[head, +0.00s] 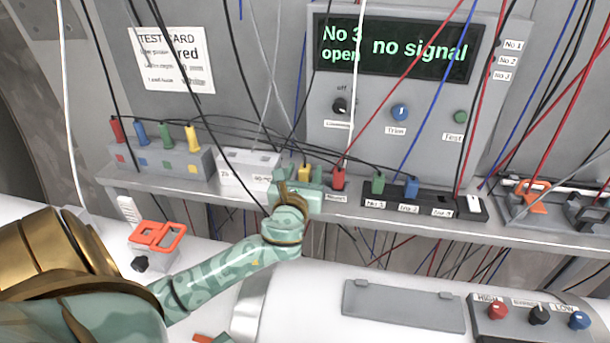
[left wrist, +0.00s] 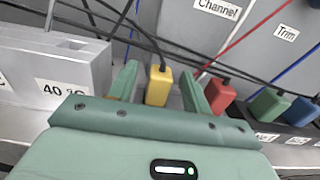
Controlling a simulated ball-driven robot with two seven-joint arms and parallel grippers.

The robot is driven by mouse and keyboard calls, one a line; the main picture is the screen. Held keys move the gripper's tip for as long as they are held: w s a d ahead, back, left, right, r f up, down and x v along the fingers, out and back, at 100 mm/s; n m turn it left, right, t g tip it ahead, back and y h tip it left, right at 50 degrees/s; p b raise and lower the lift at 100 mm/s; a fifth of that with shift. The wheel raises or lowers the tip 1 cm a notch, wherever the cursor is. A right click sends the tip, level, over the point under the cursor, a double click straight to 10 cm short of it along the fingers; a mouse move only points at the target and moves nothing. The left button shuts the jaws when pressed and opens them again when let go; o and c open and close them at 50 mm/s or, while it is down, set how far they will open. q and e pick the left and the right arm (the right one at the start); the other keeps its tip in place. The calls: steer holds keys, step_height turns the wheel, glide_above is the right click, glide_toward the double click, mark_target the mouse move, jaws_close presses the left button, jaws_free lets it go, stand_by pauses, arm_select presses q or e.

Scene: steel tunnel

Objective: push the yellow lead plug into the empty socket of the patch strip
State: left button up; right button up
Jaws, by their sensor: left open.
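A yellow plug (left wrist: 158,86) with a dark lead from its top stands between the two fingers of my left gripper (left wrist: 160,76). It also shows in the head view (head: 304,171), partly hidden by the gripper (head: 297,180). The gripper is open, one finger on each side of the plug; I cannot tell whether they touch it. The plug's lower end is hidden. The dark patch strip (head: 425,201) lies to the right on the shelf. The position marked No 3 looks empty. My right gripper is not in view.
A white block (head: 248,170) stands close left of the gripper. A grey box (head: 165,163) with several coloured plugs, one yellow, stands farther left. Leads hang across the space. A display (head: 395,47) reads "No 3 open" and "no signal". The shelf edge (head: 420,230) runs in front.

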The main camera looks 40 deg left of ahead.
arm_select(q)
steer(key=shift+s, duration=0.1)
steer(key=c, duration=1.1)
steer(key=shift+o, duration=0.2)
steer(key=shift+r, duration=0.1)
